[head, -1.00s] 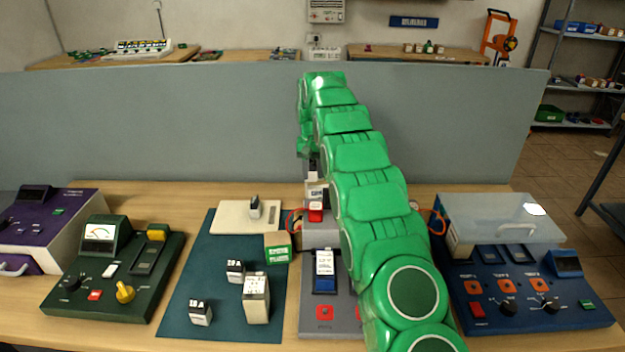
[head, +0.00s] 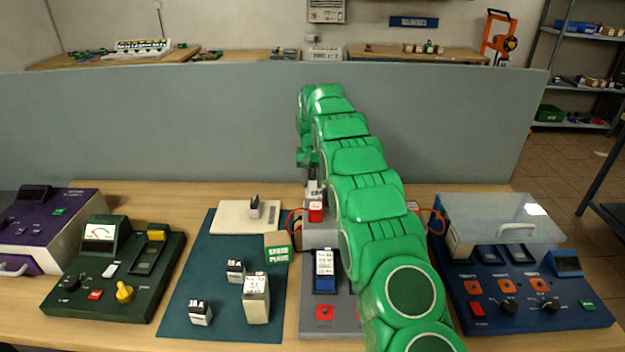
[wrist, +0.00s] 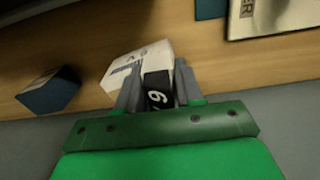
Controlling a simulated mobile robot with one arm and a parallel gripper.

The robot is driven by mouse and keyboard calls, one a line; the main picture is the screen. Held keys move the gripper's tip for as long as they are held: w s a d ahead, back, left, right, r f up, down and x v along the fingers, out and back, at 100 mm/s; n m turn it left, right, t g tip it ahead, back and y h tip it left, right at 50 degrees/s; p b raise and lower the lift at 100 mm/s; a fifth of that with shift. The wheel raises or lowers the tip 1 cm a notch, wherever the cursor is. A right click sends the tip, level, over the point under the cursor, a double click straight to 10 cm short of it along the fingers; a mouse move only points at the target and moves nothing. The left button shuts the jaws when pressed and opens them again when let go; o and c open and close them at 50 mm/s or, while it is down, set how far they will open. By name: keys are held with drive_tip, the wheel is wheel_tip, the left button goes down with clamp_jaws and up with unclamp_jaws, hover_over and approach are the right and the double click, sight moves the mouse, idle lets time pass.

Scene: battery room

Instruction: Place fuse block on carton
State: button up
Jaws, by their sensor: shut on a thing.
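My gripper (wrist: 158,98) is shut on a small dark block (wrist: 157,82) with a white "6" on its face. In the wrist view a white box (wrist: 133,64) marked "6 V" lies just beyond the held block; I cannot tell whether they touch. In the head view my gripper (head: 309,160) is at the back of the bench, above the grey unit, largely hidden by my green arm. Small blocks marked in A (head: 236,272) (head: 200,313) stand on the mat.
A cream block (head: 256,300) stands on the teal mat (head: 225,325). A grey unit (head: 311,315) with a blue switch is under my arm. A green meter unit (head: 110,285) is left; a blue panel (head: 530,310) with a clear lid is right. A partition (head: 150,125) stands behind.

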sight(313, 171)
drive_tip(key=o, duration=1.1)
drive_tip(key=shift+f, duration=0.1)
drive_tip(key=shift+r, duration=3.85)
